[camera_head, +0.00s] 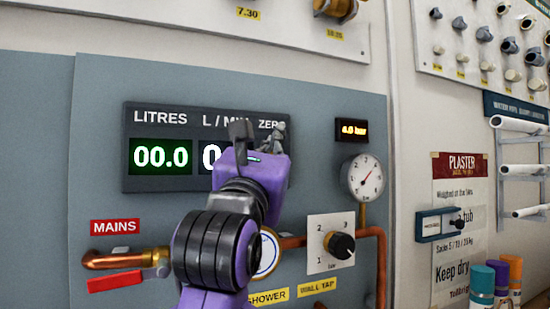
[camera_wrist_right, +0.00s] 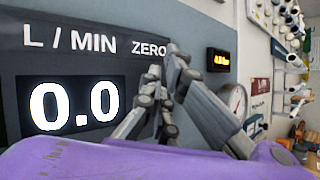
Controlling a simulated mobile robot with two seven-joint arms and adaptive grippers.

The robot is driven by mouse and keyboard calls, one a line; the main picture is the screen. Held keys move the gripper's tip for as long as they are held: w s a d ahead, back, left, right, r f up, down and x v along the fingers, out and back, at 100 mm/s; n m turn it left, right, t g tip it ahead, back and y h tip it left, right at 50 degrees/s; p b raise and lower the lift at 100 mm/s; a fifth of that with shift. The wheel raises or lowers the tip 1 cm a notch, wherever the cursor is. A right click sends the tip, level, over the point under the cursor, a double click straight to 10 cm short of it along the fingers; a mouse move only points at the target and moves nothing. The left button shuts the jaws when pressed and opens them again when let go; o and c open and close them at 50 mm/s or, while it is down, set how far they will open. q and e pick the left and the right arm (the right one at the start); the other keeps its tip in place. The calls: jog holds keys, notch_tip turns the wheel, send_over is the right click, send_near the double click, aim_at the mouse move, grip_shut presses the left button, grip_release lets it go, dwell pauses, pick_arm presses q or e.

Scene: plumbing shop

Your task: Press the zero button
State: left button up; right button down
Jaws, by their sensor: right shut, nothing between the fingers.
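The dark meter panel (camera_head: 197,181) is on the blue-grey wall board. It reads LITRES 00.0 in green, with an L/MIN display and a ZERO label (camera_head: 271,125) at its right end. In the right wrist view the white L/MIN display (camera_wrist_right: 75,103) reads 0.0, and the ZERO label (camera_wrist_right: 148,48) is beside my fingertips. My right gripper (camera_head: 277,134) is shut and empty in front of the panel's right end, just below the label. The zero button is hidden behind my fingers, and I cannot tell whether they touch it. My left gripper is out of view.
Right of the panel are a small orange bar display (camera_head: 352,130), a round pressure gauge (camera_head: 366,178) and a black knob (camera_head: 341,245). Copper pipe (camera_head: 125,260) runs below. A rack of white pipes (camera_head: 519,168) and colored-capped tubes (camera_head: 482,282) stand farther right.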

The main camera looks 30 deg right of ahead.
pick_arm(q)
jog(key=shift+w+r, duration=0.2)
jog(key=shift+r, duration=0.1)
pick_arm(e)
jog(key=shift+s, duration=0.35)
